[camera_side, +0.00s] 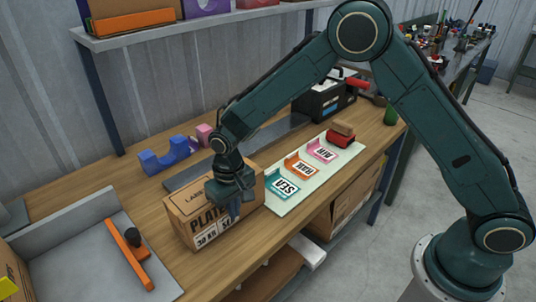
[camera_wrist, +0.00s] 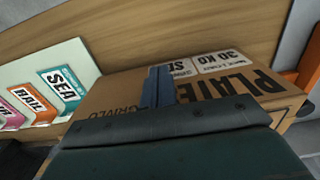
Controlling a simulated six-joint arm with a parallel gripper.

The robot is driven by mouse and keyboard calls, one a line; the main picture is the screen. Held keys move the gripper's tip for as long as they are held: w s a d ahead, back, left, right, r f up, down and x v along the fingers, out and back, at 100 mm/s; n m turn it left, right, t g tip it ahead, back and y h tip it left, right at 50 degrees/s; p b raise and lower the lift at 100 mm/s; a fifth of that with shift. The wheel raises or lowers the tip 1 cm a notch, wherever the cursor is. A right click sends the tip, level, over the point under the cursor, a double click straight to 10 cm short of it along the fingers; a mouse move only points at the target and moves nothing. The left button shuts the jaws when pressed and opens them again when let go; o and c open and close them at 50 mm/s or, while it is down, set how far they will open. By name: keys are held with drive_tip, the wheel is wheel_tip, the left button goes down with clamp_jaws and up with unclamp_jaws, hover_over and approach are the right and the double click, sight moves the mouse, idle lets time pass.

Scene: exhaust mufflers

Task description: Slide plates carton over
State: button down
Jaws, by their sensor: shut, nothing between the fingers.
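The plates carton (camera_side: 193,231) is a brown cardboard box with black PLATE lettering and a 30 KG label, standing on the wooden bench in the side view. It also fills the middle of the wrist view (camera_wrist: 225,85). My gripper (camera_side: 235,213) is shut, with nothing between its fingers. It points down at the carton's right part, in front of the lettered face in the side view. In the wrist view the closed fingers (camera_wrist: 158,86) overlap the carton. I cannot tell whether they touch it. The gripper body hides part of the carton.
A grey metal tray (camera_side: 75,264) with an orange bar (camera_side: 131,256) lies left of the carton. A pale mat (camera_side: 274,207) with SEA, RAIL and AIR signs lies right. A blue cradle (camera_side: 168,158) and a dark flat strip (camera_side: 275,136) are behind. Bare bench shows between carton and tray.

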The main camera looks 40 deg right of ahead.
drive_tip(key=shift+w, duration=3.8)
drive_tip(key=shift+s, duration=0.2)
drive_tip(key=shift+s, duration=1.65)
drive_tip(key=shift+s+r, duration=0.2)
drive_tip(key=shift+r, duration=0.15)
wheel_tip(320, 180, up, 9)
drive_tip(key=shift+r, duration=0.15)
